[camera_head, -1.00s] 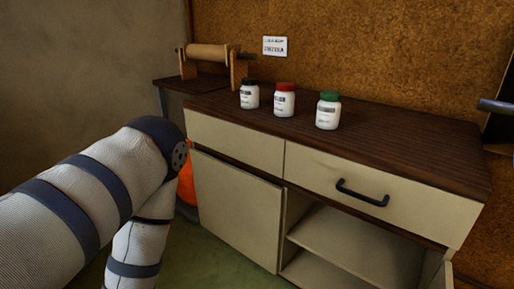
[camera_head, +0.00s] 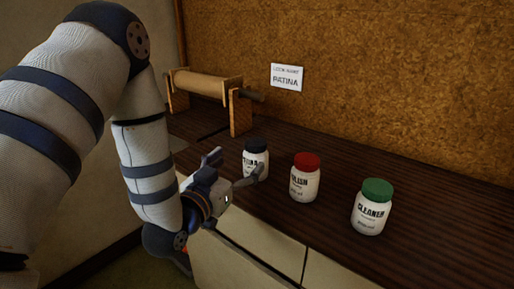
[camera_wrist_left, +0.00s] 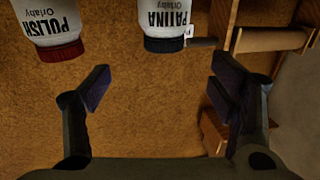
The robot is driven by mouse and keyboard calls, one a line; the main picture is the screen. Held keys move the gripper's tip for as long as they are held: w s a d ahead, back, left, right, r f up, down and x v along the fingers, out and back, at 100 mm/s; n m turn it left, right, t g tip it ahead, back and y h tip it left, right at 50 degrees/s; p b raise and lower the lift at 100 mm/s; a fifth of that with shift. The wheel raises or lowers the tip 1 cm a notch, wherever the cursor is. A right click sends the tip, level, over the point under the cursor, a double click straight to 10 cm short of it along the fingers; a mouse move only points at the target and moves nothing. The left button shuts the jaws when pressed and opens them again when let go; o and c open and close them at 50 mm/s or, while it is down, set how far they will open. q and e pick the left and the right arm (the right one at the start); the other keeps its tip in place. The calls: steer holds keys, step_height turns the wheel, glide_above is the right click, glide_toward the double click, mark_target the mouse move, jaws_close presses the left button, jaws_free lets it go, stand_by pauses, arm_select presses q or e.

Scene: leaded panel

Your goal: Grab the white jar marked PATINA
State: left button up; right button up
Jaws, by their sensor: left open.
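The white jar marked PATINA (camera_head: 255,160) has a dark blue lid and stands upright at the left of a row of three on the dark wooden top. In the left wrist view the PATINA jar (camera_wrist_left: 167,18) appears upside down near the top edge, in line with the gap between my fingers. My left gripper (camera_head: 236,168) is open and empty, just left of and in front of the jar, one finger overlapping its lower part in the head view. Both fingers (camera_wrist_left: 158,88) show in the wrist view; contact cannot be told. My right gripper is out of view.
A red-lidded POLISH jar (camera_head: 304,178) stands right of the PATINA jar, then a green-lidded CLEANER jar (camera_head: 372,207). A wooden roller stand (camera_head: 210,88) is behind left. A PATINA sign (camera_head: 286,77) hangs on the back wall. The cabinet top (camera_head: 450,225) is clear at right.

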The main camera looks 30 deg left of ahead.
mark_target(251, 151)
arm_select(q)
steer(key=w, duration=0.3)
steer(key=w+a, duration=0.1)
steer(key=w, duration=0.2)
steer(key=w+a+f+b, duration=0.1)
steer(key=w, duration=0.3)
steer(key=shift+f, duration=0.1)
steer(key=shift+w+a, duration=0.1)
steer(key=shift+w, duration=0.15)
steer(key=c, duration=1.7)
